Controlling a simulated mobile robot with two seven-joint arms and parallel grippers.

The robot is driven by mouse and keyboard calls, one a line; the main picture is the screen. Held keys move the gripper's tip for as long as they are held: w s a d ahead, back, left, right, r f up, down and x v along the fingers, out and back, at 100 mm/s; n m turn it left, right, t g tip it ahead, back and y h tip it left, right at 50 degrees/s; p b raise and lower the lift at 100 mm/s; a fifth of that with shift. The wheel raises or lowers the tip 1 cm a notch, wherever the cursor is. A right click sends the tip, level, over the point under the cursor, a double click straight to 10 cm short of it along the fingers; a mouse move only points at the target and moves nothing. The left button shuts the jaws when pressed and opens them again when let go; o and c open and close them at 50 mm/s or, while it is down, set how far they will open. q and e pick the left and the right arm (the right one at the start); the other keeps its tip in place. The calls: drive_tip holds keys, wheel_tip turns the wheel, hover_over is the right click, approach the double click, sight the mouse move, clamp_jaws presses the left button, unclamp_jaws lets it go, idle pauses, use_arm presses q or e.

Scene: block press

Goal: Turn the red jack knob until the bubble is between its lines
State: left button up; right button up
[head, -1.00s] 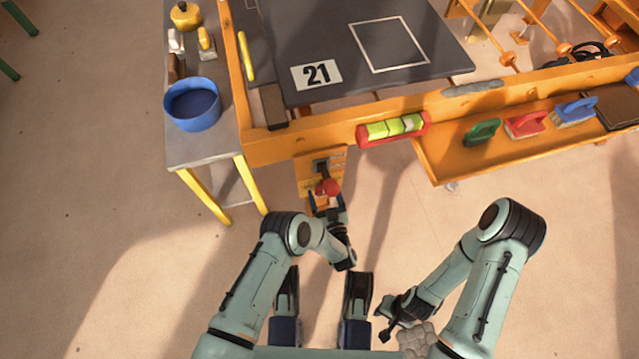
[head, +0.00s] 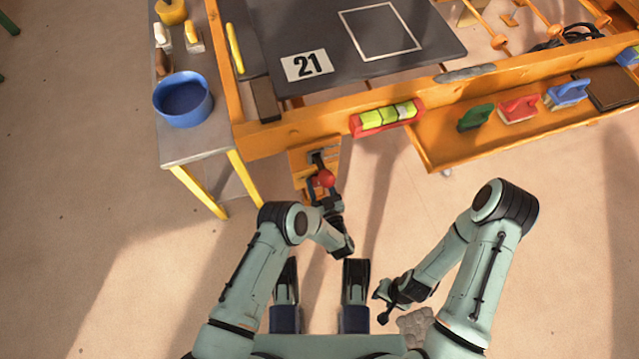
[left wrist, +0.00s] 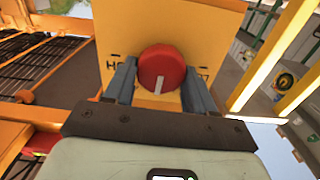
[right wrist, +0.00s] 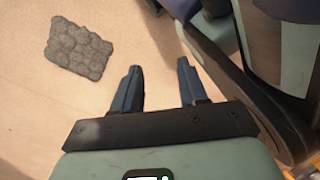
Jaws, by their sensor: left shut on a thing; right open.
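The red jack knob (head: 325,178) sits on an orange jack block below the bench's front edge. In the left wrist view the knob (left wrist: 160,62) has a white mark pointing down, toward the gripper. My left gripper (left wrist: 160,78) is shut on the knob, one finger on each side; in the head view it (head: 323,190) is partly hidden. The red spirit level (head: 388,117) with a yellow-green vial is on the bench front. A paler patch shows right of its middle, but I cannot tell where the bubble lies against its lines. My right gripper (right wrist: 157,78) is open and empty.
A side table with a blue bowl (head: 183,100) stands left of the bench. A tray (head: 450,148) with several brushes is on the right. A grey stone-like slab (right wrist: 78,48) lies on the floor near my right gripper. The floor before the bench is mostly clear.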

use_arm(q)
drive_tip(key=shift+w+d+m+p, duration=0.1)
drive_tip(key=shift+m+p, duration=0.15)
drive_tip(key=shift+m, duration=2.05)
drive_tip(key=shift+w+d+m+p, duration=0.1)
drive_tip(key=shift+m+p, duration=0.15)
drive_tip(key=shift+m, duration=2.05)
use_arm(e)
drive_tip(key=shift+w+a+r+t, duration=0.1)
drive_tip(key=shift+w+r+t, duration=0.15)
drive_tip(key=shift+w, duration=0.25)
drive_tip(key=shift+w+r+t, duration=0.15)
drive_tip(key=shift+w+r, duration=0.1)
drive_tip(key=shift+w, duration=0.25)
use_arm(q)
drive_tip(key=shift+a, duration=0.1)
drive_tip(key=o, duration=1)
drive_tip(key=shift+s+f, duration=0.1)
use_arm(e)
drive_tip(key=shift+s, duration=0.1)
